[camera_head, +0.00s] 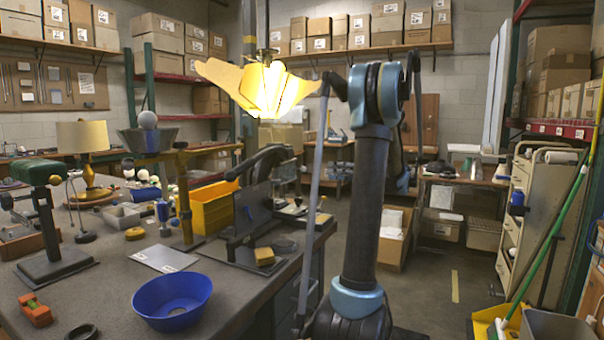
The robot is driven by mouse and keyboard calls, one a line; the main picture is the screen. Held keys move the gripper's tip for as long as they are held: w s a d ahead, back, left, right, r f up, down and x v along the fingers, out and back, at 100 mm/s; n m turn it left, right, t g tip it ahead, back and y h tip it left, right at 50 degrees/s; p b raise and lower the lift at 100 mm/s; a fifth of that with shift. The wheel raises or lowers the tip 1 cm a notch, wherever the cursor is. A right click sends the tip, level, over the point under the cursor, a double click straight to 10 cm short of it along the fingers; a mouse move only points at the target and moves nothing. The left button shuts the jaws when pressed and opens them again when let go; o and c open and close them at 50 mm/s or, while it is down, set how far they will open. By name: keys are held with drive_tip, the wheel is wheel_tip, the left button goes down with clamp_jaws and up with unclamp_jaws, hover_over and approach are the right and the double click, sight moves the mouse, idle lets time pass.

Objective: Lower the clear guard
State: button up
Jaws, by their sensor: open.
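A black bench machine (265,162) with a curved upper arm stands near the right edge of the workbench. A smoky grey flat panel (252,207) stands upright at its front and may be the clear guard. Its see-through surface is hard to make out, and I cannot tell exactly how far it is raised. My arm rises in front, right of the bench, and bends at the top. Its far end is hidden behind my own links, so my gripper does not show.
A yellow bin (211,208) stands just left of the machine. A blue bowl (172,302) and a flat grey plate (164,258) lie nearer on the bench (100,285). A lit petal lampshade (258,88) hangs above. A tool cart (535,215) stands right, with open floor between.

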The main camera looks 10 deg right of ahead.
sight(303, 169)
drive_tip(key=x, duration=1.3)
drive_tip(key=shift+a+f, duration=0.1)
drive_tip(key=shift+a, duration=0.1)
drive_tip(key=shift+c, duration=0.5)
